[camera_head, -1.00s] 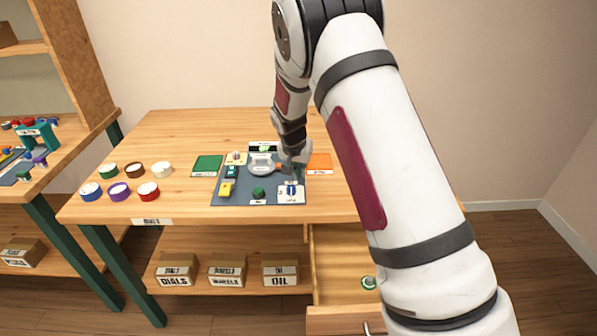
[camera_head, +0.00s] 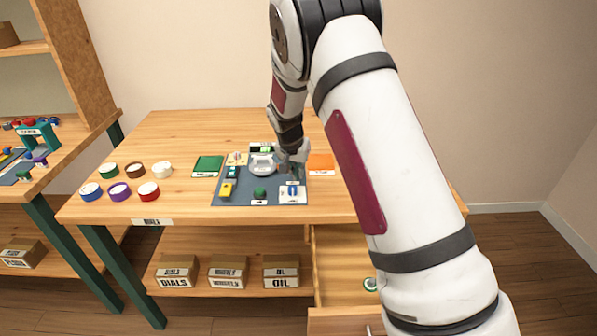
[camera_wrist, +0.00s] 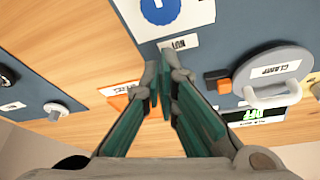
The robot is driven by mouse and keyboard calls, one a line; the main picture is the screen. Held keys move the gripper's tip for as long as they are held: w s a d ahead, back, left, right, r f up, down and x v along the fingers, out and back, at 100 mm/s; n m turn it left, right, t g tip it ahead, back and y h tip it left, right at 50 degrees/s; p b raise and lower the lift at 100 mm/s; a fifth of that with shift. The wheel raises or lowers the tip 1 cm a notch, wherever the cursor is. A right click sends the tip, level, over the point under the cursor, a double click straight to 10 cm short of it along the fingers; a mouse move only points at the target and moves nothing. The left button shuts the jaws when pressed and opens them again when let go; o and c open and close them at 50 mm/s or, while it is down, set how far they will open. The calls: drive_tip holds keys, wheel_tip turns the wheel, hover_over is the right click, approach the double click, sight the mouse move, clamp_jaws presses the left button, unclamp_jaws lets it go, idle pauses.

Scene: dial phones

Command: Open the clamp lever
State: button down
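The clamp (camera_head: 261,166) is a round grey-white piece on the dark blue board on the table. In the wrist view the clamp (camera_wrist: 272,72) is at the right, with a CLAMP label and a pale curved handle (camera_wrist: 272,98). An orange block with a dark part (camera_wrist: 218,80), which looks like its lever, sticks out on its left side. My gripper (camera_wrist: 160,80) has its fingertips together with nothing seen between them, left of the orange block and apart from it. In the head view my gripper (camera_head: 298,157) is over the board's right side and hides part of the clamp's right.
A blue knob on a white plate (camera_head: 292,194), a green knob (camera_head: 259,194) and a yellow part (camera_head: 226,189) share the board. An orange pad (camera_head: 321,163) lies to the right. Several coloured dials sit at left. A drawer (camera_head: 340,275) stands open below the table.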

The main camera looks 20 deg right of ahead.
drive_tip(key=v, duration=1.2)
drive_tip(key=shift+r, duration=0.1)
